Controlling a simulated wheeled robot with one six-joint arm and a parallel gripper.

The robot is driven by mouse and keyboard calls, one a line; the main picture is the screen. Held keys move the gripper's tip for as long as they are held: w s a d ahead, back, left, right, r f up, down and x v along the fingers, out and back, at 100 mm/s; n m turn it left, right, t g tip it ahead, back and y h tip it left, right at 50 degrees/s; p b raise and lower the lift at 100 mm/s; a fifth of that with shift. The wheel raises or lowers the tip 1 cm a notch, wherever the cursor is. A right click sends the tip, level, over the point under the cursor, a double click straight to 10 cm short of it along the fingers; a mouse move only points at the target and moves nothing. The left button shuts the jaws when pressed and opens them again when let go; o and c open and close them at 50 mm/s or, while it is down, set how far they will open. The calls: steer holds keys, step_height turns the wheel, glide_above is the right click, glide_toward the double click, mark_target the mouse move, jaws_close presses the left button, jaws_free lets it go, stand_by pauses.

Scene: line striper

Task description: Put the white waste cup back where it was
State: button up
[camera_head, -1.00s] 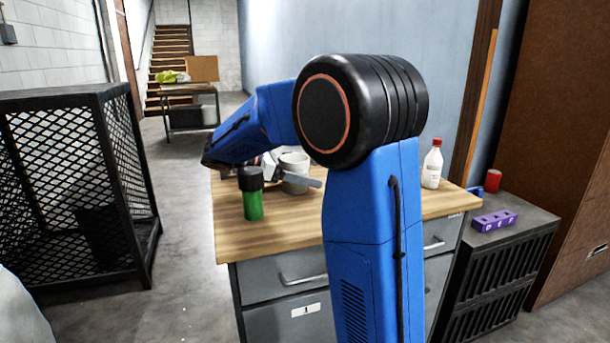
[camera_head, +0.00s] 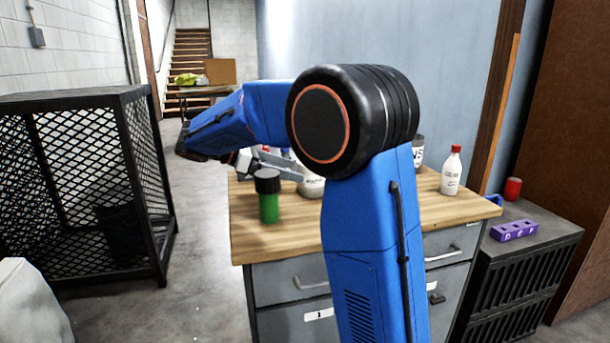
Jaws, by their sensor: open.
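A pale, rounded container (camera_head: 312,187) with dark lettering stands on the wooden worktop (camera_head: 250,230), mostly hidden behind my arm. A grey-white container (camera_head: 419,150) with a dark top and part of a label shows at the right edge of my arm joint. I cannot tell which of these is the white waste cup, as neither label is fully readable. My gripper (camera_head: 272,165) is over the left back of the worktop, open, with its grey fingers close to the pale container. Whether they touch it is hidden.
A green jar with a black lid (camera_head: 268,197) stands just in front of my gripper. A white bottle with a red cap (camera_head: 452,170) stands at the worktop's right. A mesh cage (camera_head: 85,190) is left.

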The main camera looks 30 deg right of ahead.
steer(key=v, duration=0.6)
steer(key=shift+a, duration=0.25)
